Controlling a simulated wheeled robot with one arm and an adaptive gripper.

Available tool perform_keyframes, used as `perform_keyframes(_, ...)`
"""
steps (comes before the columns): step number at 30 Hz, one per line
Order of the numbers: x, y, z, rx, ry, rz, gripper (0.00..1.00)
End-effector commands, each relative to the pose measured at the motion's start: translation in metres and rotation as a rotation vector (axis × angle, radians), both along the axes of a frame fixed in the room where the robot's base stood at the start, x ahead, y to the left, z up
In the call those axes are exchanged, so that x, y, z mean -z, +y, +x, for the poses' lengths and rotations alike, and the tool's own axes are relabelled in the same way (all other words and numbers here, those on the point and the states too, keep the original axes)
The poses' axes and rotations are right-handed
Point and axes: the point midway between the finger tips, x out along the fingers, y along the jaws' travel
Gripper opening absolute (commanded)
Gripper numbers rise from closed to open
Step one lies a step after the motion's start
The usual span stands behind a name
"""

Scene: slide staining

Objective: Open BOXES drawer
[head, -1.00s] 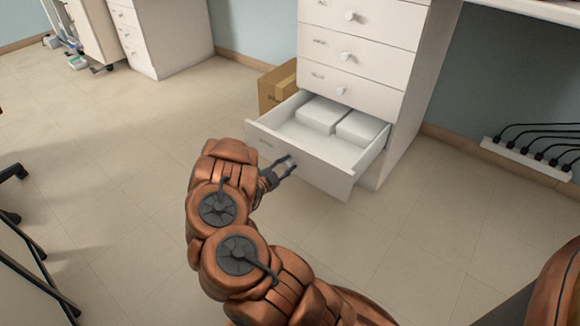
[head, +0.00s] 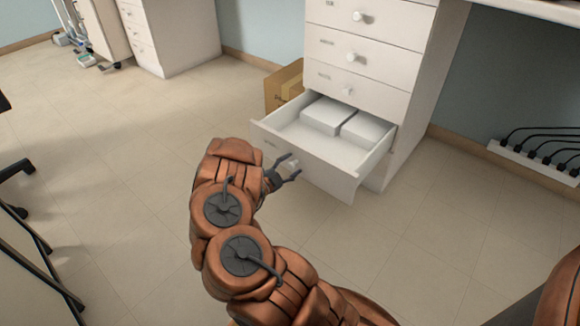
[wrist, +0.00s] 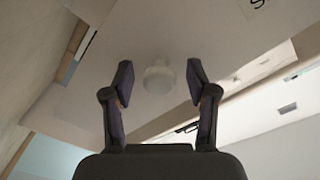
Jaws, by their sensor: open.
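The bottom drawer (head: 312,168) of the white cabinet is pulled well out, with two white boxes (head: 325,115) inside at the back. Its label is too small to read in the head view. My gripper (head: 289,166) is open in front of the drawer's front panel. In the wrist view, the drawer's round white knob (wrist: 158,79) shows beyond and between the spread fingers (wrist: 160,88). The fingers are not closed on it, and I cannot tell the exact gap.
Several closed drawers with round knobs (head: 350,57) are above the open one. A cardboard box (head: 284,85) stands left of the cabinet. A power strip (head: 535,160) with black plugs is at the right wall.

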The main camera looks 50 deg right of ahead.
Motion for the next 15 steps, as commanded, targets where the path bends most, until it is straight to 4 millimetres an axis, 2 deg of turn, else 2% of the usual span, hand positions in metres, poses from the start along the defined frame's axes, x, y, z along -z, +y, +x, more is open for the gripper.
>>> perform_keyframes(5, 0.000, 0.007, 0.001, -0.001, 0.000, 0.001, 0.58)
perform_keyframes(15, 0.000, 0.056, 0.004, -0.003, -0.001, 0.000, 0.58)
